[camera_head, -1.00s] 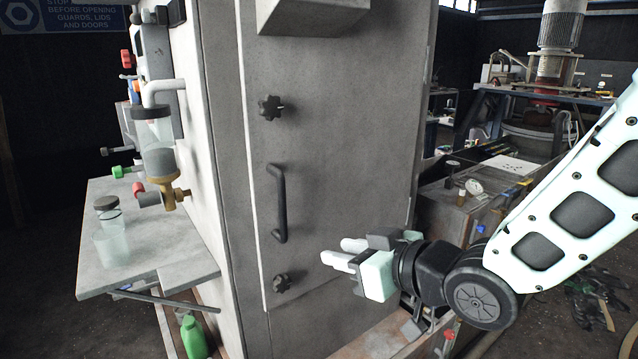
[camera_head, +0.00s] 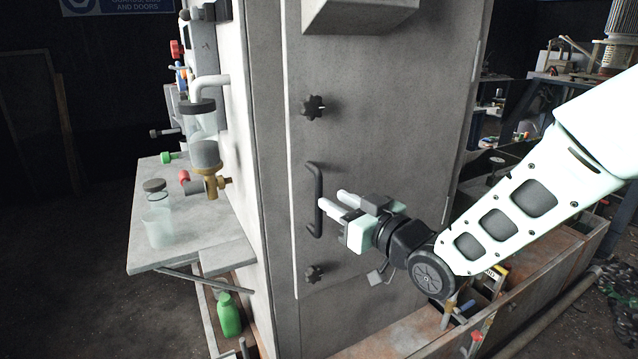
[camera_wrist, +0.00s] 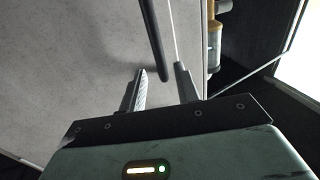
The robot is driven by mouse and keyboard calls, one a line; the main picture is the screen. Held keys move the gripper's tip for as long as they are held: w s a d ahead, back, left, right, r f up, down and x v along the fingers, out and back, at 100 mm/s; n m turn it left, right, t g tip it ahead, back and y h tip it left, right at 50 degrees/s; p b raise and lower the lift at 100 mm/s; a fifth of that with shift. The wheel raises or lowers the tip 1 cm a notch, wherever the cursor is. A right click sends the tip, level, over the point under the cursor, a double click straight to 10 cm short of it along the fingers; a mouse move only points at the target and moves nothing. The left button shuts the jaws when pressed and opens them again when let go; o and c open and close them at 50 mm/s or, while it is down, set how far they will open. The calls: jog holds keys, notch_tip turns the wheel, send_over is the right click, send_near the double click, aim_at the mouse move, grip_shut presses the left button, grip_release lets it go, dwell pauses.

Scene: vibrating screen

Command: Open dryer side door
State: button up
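The dryer's grey side door (camera_head: 385,110) is shut in the head view. Its black bar handle (camera_head: 315,200) stands upright near the door's left edge. Black star knobs sit above (camera_head: 313,107) and below (camera_head: 314,273) the handle. My gripper (camera_head: 331,200) points left at the handle, its fingertips close to the lower half of the bar.
A grey shelf (camera_head: 185,245) with a clear beaker (camera_head: 158,229) and a jar juts out left of the dryer. A brass valve (camera_head: 212,185) hangs above it. A green bottle (camera_head: 228,315) stands low beside the dryer. A box-like ledge (camera_head: 360,12) projects above the handle.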

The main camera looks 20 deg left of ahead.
aim_at(321, 193)
jog(key=p+x, duration=0.1)
jog(key=x, duration=0.5)
jog(key=shift+w+a, duration=0.1)
jog(key=shift+a, duration=0.1)
grip_shut()
